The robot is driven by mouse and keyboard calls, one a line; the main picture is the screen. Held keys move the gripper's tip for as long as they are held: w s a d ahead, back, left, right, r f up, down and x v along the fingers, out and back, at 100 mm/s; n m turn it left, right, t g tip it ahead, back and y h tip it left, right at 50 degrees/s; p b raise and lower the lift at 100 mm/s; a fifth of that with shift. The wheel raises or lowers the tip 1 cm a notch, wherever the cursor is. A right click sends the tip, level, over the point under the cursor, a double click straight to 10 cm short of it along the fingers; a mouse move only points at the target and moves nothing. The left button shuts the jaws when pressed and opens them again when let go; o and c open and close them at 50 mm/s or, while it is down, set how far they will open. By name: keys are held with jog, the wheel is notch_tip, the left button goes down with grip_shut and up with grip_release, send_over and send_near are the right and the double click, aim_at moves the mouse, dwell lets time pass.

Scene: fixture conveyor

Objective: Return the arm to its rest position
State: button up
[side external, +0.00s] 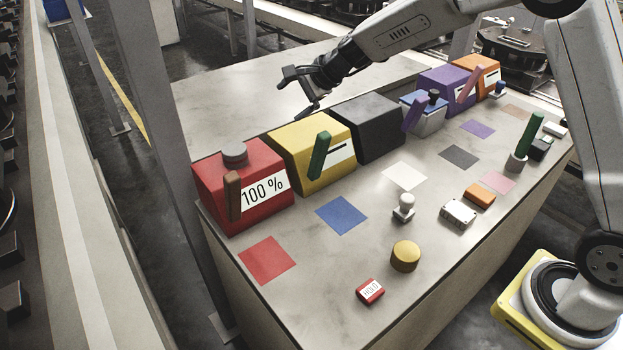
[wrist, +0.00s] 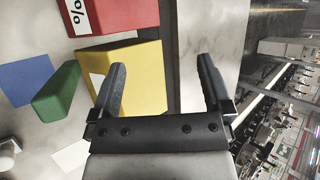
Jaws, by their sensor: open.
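My gripper (side external: 303,92) is above the far edge of the worktable (side external: 330,270), behind the yellow box (side external: 305,160) and the black box (side external: 368,125). In the wrist view my gripper (wrist: 163,90) shows two dark fingers spread wide apart with nothing between them. The yellow box (wrist: 138,75) lies partly behind the left finger in that view. The arm reaches in from the upper right in the side view, with its forearm over the back of the table.
A red box (side external: 240,180) with a grey knob, a purple box (side external: 445,88) and an orange box (side external: 478,72) stand in the row. Colored bars lean on or stand by boxes. A yellow cylinder (side external: 405,256) and a red block (side external: 370,291) lie in front. A post stands left.

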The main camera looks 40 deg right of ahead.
jog(key=s+d+f+n+g+h, duration=0.1)
jog(key=s+n, duration=0.4)
jog(key=s, duration=0.5)
jog(key=s+d+f+n+g+h, duration=0.2)
jog(key=s+f+n, duration=0.3)
jog(key=s, duration=0.6)
jog(key=s+d+f+n+g+h, duration=0.2)
jog(key=s+n, duration=0.4)
jog(key=s, duration=0.4)
jog(key=shift+s+d+f, duration=0.15)
jog(key=shift+d+f, duration=0.3)
jog(key=shift+d, duration=0.15)
